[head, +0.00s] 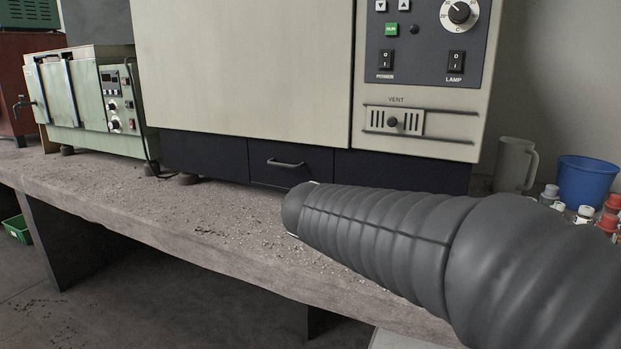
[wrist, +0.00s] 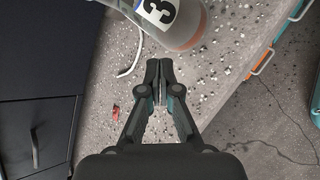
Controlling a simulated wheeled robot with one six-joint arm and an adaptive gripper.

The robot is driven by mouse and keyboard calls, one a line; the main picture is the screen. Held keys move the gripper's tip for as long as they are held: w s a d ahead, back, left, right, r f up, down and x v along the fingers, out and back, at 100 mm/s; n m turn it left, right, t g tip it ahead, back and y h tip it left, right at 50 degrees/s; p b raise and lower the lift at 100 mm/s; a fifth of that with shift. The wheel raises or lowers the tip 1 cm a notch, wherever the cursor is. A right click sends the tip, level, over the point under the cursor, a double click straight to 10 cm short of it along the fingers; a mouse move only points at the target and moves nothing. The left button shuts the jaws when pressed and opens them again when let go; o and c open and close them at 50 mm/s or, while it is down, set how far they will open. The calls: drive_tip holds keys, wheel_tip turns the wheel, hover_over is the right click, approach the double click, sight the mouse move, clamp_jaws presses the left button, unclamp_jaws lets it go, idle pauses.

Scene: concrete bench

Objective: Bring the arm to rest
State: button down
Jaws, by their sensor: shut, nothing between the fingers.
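My gripper (wrist: 158,82) shows in the wrist view with its two fingers together and nothing between them. It is over the speckled bench top (wrist: 215,85). A clear bottle (wrist: 185,30) with a label reading 3 and an orange lower part is just beyond the fingertips, partly cut off by the top edge. I cannot tell whether the fingertips touch it. In the head view my ribbed grey arm reaches in from the right over the concrete bench (head: 150,215); its gripper cannot be made out there.
A large cabinet (head: 240,70) with a dark drawer base (head: 290,162) stands behind my arm. A green oven (head: 85,100) is at left. A mug (head: 513,165), blue bucket (head: 588,182) and several bottles crowd the right. A small red object (wrist: 116,109) lies left of my gripper. The left-middle bench is clear.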

drive_tip(key=s+d+f+m+g+y, duration=0.1)
drive_tip(key=s+d+f+m+y, duration=0.1)
drive_tip(key=s+f+m, duration=0.3)
drive_tip(key=s+d+f+m+g+y, duration=0.1)
drive_tip(key=s+f+m+y, duration=0.4)
drive_tip(key=s+m, duration=0.7)
drive_tip(key=s+d, duration=0.1)
drive_tip(key=s, duration=0.5)
drive_tip(key=shift+s, duration=0.1)
